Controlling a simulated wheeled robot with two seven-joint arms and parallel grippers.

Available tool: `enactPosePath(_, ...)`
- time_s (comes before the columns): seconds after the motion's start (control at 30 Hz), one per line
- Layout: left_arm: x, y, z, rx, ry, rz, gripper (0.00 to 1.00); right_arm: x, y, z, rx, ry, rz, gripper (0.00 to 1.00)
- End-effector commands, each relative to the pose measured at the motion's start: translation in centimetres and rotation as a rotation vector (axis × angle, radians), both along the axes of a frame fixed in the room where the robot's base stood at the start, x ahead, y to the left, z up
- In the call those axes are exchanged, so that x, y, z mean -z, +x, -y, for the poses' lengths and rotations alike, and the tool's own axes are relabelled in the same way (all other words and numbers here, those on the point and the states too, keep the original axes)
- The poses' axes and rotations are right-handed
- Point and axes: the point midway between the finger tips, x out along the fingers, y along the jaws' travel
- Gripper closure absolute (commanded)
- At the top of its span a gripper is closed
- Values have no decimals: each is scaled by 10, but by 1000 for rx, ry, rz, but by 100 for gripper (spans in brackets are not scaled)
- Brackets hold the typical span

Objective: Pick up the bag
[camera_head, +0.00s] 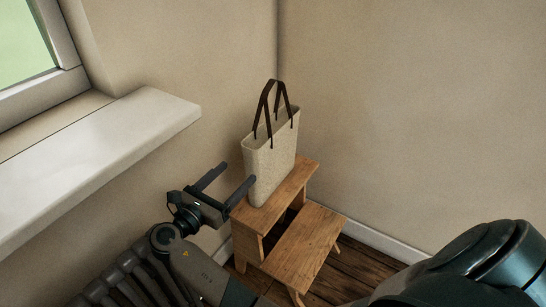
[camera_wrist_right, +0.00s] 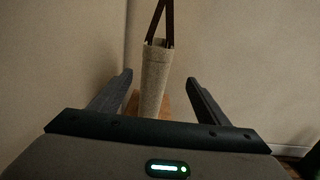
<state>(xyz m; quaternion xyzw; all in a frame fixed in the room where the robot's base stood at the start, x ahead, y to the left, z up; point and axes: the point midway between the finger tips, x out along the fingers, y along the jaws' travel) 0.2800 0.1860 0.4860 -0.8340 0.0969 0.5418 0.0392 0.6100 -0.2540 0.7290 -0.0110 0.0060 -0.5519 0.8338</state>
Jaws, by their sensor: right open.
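A beige tote bag (camera_head: 272,160) with two dark brown handles stands upright on the top step of a wooden step stool (camera_head: 306,232). My right gripper (camera_head: 236,173) is open and empty, just left of the bag's lower part in the head view. In the right wrist view the bag (camera_wrist_right: 154,78) stands ahead, between the two spread fingers (camera_wrist_right: 160,82) in the picture. The gap between fingertips and bag is hard to judge. The bag's far side is hidden. My left gripper is not in view.
A white window sill (camera_head: 100,150) juts out at the left, above a radiator (camera_head: 135,278) close to my right arm. Walls meet in a corner behind the stool. Some bare wooden floor (camera_head: 352,268) shows to the stool's right.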

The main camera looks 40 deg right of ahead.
Motion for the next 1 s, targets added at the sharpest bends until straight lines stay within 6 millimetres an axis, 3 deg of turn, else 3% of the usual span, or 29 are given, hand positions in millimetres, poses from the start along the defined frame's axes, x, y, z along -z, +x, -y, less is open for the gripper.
enactPosePath(0.33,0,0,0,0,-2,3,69,0,5,13,1,1,2,31)
enactPosePath(0.8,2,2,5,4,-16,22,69,1,37,86,0,1,2,31)
enactPosePath(1.0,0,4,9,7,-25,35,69,0,46,108,0,2,2,31)
